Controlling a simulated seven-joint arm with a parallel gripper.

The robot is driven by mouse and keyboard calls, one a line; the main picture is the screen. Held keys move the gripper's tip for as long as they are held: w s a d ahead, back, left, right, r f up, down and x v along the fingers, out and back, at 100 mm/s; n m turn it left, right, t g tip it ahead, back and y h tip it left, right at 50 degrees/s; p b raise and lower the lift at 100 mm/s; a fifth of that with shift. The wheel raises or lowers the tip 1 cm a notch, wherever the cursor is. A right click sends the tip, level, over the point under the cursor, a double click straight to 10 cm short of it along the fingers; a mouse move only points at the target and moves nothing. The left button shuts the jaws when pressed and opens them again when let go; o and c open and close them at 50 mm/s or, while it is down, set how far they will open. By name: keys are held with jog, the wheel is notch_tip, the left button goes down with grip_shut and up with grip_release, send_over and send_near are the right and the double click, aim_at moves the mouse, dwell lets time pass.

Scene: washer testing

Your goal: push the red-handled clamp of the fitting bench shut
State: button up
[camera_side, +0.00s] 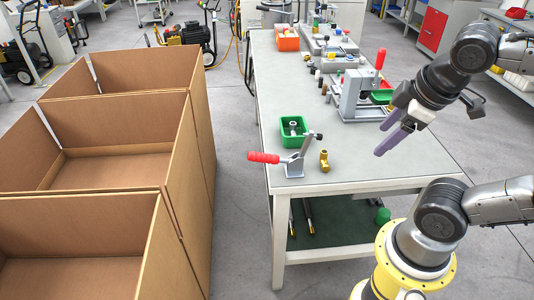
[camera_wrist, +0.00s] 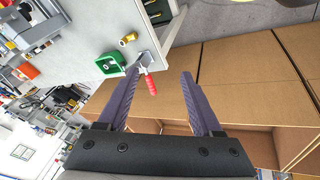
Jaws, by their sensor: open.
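The clamp (camera_side: 297,160) stands at the near left corner of the grey bench top. Its red handle (camera_side: 263,157) lies nearly level and reaches left past the table edge. Its metal arm with a dark tip (camera_side: 318,136) sticks up to the right, so the clamp stands open. In the wrist view the red handle (camera_wrist: 151,85) shows between my fingers, beyond them. My gripper (camera_side: 381,140) is open and empty, in the air above the right side of the bench, well to the right of the clamp. Its purple fingers also show in the wrist view (camera_wrist: 160,73).
A brass elbow fitting (camera_side: 324,160) stands just right of the clamp, with a green bin (camera_side: 293,130) behind it. A test fixture with an upright red lever (camera_side: 380,58) stands farther back. Open cardboard boxes (camera_side: 125,120) stand left of the bench. Bare bench top lies between fitting and gripper.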

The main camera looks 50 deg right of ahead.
jog(key=w+d+r+n+g+h, duration=0.2)
jog(key=w+d+n+g+h, duration=0.4)
jog(key=d+n, duration=0.3)
jog(key=n+t+h, duration=1)
jog(key=n+h, duration=0.1)
jog(key=n, duration=0.9)
send_over(261, 160)
jog(key=s+d, duration=0.1)
jog(key=s, duration=0.2)
notch_tip(261, 160, down, 12)
jog(key=s+a+f+n+t+y, duration=0.25)
jog(key=a+f+n+t, duration=0.2)
jog(key=f, duration=0.35)
jog(key=s+a+f+n+t+y, duration=0.1)
jog(key=a+f+n+t+y, duration=0.2)
jog(key=f+n, duration=0.4)
jog(key=f+x, duration=0.1)
jog(key=x, duration=1.2)
jog(key=shift+w+d+m, duration=0.35)
jog(key=shift+w+d, duration=0.05)
